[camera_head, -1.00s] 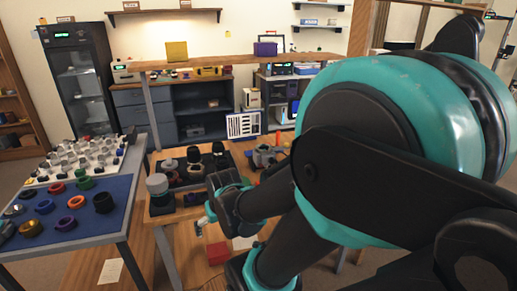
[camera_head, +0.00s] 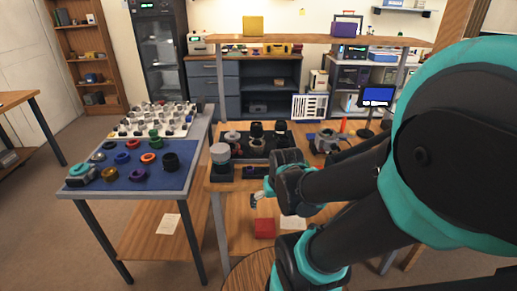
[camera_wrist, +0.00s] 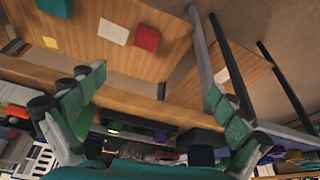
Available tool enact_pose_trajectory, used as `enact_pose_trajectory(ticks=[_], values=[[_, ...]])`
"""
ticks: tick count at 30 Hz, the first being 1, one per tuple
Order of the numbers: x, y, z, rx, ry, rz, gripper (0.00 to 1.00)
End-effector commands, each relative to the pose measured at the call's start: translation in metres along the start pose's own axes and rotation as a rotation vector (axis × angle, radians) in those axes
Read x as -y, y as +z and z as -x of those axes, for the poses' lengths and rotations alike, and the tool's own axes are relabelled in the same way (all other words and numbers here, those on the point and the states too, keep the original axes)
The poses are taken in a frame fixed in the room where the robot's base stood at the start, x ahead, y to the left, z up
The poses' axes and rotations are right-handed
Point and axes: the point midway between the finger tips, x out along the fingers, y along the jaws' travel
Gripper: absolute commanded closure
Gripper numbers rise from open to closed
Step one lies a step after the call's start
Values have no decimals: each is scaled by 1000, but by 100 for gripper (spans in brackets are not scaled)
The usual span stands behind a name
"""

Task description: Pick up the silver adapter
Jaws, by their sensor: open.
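A small grey ring that looks like the silver adapter (camera_head: 97,157) lies near the left end of the blue mat (camera_head: 125,184), on the left table. It is small and its finish is hard to make out. My gripper (camera_head: 258,197) is over the wooden bench, to the right of the mat and well away from the ring. In the wrist view my gripper (camera_wrist: 155,84) has its green-padded fingers wide apart with nothing between them. The adapter is not identifiable in the wrist view.
Several coloured rings, including a black ring (camera_head: 170,161), share the mat. Small glassy pieces stand on a white board (camera_head: 185,130) behind. A floor gap separates bench and table.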

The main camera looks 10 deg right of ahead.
Motion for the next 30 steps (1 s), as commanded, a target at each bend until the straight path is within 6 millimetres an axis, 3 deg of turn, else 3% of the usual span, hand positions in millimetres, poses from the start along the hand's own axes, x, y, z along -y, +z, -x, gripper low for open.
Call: enact_pose_trajectory(ticks=[7,11,14,21,24,27,30], values=[[0,0,0,0,0,0,1],[-1,-14,3,-1,3,-8,15],[-2,-56,12,-2,13,-31,15],[-6,-210,48,-12,55,-127,15],[-7,-258,61,-17,68,-161,15],[-7,-290,70,-20,78,-184,15],[-8,-304,73,-22,83,-197,15]])
